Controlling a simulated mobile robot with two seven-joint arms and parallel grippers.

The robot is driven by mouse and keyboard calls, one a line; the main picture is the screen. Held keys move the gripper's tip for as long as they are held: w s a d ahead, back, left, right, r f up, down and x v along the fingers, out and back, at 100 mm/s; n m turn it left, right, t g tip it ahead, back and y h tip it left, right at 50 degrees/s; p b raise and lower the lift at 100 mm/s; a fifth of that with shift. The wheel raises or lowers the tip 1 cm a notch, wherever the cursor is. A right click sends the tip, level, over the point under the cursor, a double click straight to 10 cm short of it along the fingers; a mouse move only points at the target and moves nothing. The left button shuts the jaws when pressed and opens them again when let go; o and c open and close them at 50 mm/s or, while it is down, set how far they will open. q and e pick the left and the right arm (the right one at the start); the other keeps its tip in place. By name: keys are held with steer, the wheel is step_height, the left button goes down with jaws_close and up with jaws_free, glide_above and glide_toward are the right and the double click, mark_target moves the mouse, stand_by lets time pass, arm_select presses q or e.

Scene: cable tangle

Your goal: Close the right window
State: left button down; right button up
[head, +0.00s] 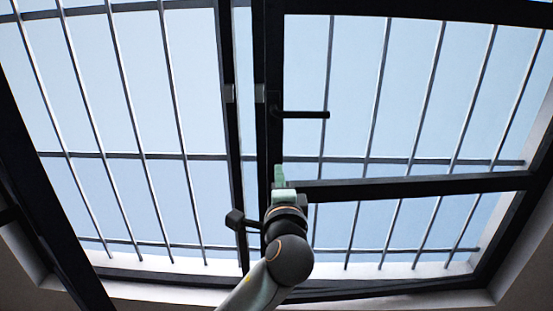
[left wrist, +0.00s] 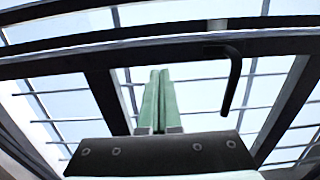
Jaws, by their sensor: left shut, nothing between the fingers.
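The right window is a dark-framed sash (head: 420,187) in the head view. A strip of sky shows between its left upright and the neighbouring dark upright (head: 228,130), and its lower rail stands well above the bottom of the outer frame, so it looks ajar. Its black handle (head: 305,114) points right; a black handle also shows in the left wrist view (left wrist: 233,80). My left gripper (head: 279,172) has green fingers pressed together and empty. They appear over the sash's lower left corner, below the handle; contact cannot be told. The fingers also show in the left wrist view (left wrist: 158,100). My right gripper is out of view.
Metal bars (head: 120,80) cross the opening behind the windows. A dark outer frame (head: 400,285) runs along the bottom, with a pale sill and wall (head: 150,302) around it. Open space lies to the right of my left gripper, below the sash's lower rail.

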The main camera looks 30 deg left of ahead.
mark_target(276, 153)
arm_select(q)
steer(key=x, duration=0.6)
steer(key=shift+w+a, duration=0.25)
steer(key=shift+w, duration=0.05)
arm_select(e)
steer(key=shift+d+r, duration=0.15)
